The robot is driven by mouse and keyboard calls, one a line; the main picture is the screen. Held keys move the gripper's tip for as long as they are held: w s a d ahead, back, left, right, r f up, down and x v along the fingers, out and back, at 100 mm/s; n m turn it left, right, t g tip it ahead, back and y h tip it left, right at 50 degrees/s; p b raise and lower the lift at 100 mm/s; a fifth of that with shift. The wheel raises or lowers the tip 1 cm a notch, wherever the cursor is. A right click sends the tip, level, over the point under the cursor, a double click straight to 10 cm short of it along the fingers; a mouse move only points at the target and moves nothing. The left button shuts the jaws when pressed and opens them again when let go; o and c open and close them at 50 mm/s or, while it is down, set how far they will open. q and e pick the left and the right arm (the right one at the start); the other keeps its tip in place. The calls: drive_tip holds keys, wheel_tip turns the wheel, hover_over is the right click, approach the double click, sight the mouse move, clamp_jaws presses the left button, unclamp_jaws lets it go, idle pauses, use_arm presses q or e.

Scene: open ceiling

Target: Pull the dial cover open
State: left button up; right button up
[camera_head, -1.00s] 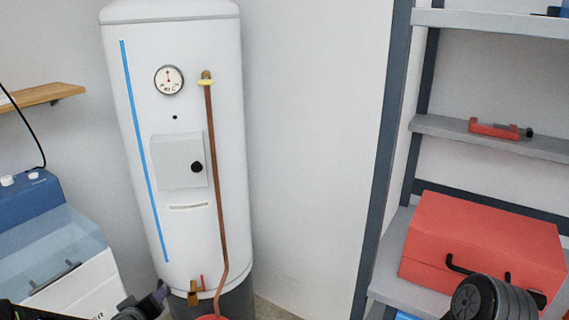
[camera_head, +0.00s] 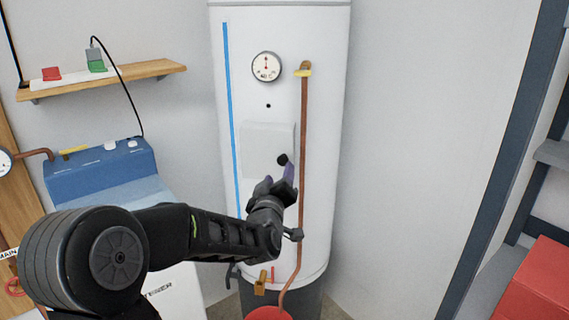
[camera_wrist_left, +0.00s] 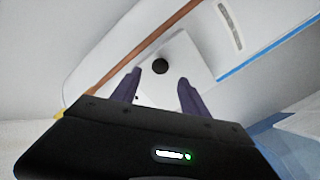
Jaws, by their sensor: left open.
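The dial cover (camera_head: 262,140) is a pale square panel on the front of the white water heater (camera_head: 325,75). It looks shut, and a round black knob (camera_head: 283,159) sits near its right edge. In the left wrist view the cover (camera_wrist_left: 186,62) and its knob (camera_wrist_left: 160,66) show beyond the fingertips. My left gripper (camera_head: 277,180) is open, just below and in front of the knob in the head view. In the left wrist view its two purple fingers (camera_wrist_left: 159,77) stand apart, with the knob between and beyond the tips. Nothing is held. My right gripper is not in view.
A copper pipe (camera_head: 304,130) runs down the heater right of the cover. A round gauge (camera_head: 266,67) is above it. A blue-topped box (camera_head: 100,168) and wooden shelf (camera_head: 150,70) are at left. A grey rack with a red box (camera_head: 540,285) stands at right.

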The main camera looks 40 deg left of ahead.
sight(282, 162)
use_arm(q)
drive_tip(key=p+x, duration=0.1)
drive_tip(key=x, duration=0.6)
drive_tip(key=shift+w+a+p, duration=0.1)
drive_tip(key=shift+w+p, duration=0.05)
drive_tip(key=shift+p, duration=0.2)
clamp_jaws()
idle(1.0)
